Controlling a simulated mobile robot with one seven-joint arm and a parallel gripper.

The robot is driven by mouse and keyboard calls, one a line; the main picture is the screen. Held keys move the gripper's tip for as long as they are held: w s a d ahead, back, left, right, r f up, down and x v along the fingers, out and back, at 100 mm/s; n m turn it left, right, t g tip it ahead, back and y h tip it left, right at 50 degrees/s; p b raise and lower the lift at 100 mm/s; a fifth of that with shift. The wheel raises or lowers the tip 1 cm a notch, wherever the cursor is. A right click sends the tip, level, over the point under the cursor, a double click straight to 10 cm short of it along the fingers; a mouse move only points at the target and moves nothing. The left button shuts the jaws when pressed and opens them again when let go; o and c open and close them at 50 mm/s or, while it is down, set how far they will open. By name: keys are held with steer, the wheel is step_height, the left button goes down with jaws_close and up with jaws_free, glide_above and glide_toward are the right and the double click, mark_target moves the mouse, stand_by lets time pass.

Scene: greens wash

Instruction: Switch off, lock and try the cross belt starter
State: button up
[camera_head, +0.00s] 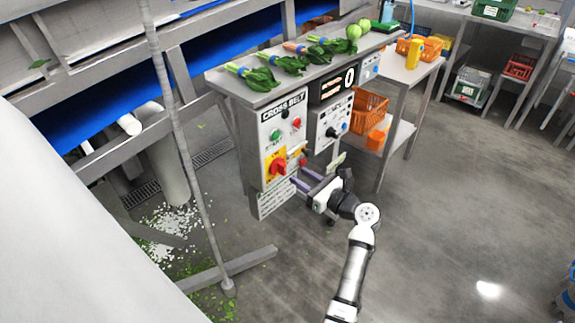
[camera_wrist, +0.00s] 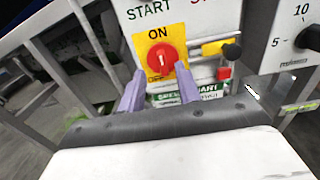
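The cross belt starter (camera_head: 268,152) is a pale panel labelled CROSS BELT, with a green START button (camera_head: 275,135) and a red button (camera_head: 296,122). Low on it is a red rotary switch (camera_head: 278,166) on a yellow plate. In the wrist view the red switch (camera_wrist: 162,57) lies ahead, with ON above it and OFF partly legible at its lower left; its exact setting is unclear. My gripper (camera_head: 299,177) is open and empty, its purple fingers (camera_wrist: 160,88) below and either side of the switch, apparently short of it. A small red item, perhaps a padlock (camera_wrist: 224,73), is to the right.
A second panel with a dial (camera_head: 331,132) adjoins the starter. Leafy greens lie on the grey shelf (camera_head: 228,80) above.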

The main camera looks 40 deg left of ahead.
mark_target(285, 167)
steer(key=a, duration=0.4)
steer(key=a+p, duration=0.1)
steer(key=a, duration=0.1)
steer(key=shift+w+a, duration=0.3)
steer(key=shift+a, duration=0.05)
jaws_close()
